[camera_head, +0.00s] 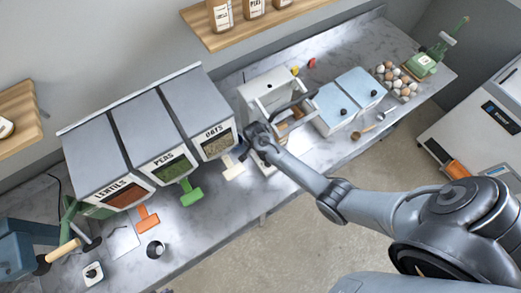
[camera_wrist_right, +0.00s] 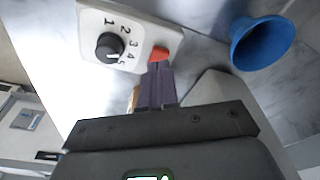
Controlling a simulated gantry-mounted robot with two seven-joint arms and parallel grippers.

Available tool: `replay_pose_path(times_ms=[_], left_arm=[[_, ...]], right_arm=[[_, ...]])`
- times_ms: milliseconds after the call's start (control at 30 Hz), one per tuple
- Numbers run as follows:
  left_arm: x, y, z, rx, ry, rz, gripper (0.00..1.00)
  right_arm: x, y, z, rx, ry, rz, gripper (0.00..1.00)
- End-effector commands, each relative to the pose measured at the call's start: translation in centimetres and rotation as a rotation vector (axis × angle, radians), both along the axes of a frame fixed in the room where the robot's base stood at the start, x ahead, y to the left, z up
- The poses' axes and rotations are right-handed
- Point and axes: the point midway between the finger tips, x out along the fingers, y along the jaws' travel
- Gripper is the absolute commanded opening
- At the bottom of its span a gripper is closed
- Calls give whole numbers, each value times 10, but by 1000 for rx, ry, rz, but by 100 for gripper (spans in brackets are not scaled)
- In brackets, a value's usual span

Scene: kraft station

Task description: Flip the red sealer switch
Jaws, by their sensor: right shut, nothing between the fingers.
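The red sealer switch (camera_wrist_right: 158,54) shows in the right wrist view, on a white panel (camera_wrist_right: 90,28) beside a black dial (camera_wrist_right: 109,46) with printed numbers. My right gripper (camera_wrist_right: 159,68) is shut and empty, its fingertips right at the lower edge of the switch. I cannot tell whether they touch it. In the head view my right gripper (camera_head: 256,138) is at the front of the white machine (camera_head: 262,88), and the switch is hidden there. My left gripper is not in view.
A blue funnel (camera_wrist_right: 260,44) lies right of the switch. In the head view, grey bins marked lentils, peas and oats (camera_head: 180,110) stand left of my right gripper. Light blue boxes (camera_head: 335,105) and a group of eggs (camera_head: 395,80) are to the right.

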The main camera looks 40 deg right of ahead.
Motion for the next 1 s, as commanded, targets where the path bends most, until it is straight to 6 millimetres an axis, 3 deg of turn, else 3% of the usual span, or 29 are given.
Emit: replay_pose_path(times_ms=[1000], left_arm=[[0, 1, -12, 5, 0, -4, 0]], right_arm=[[0, 0, -16, 0, 0, -1, 0]])
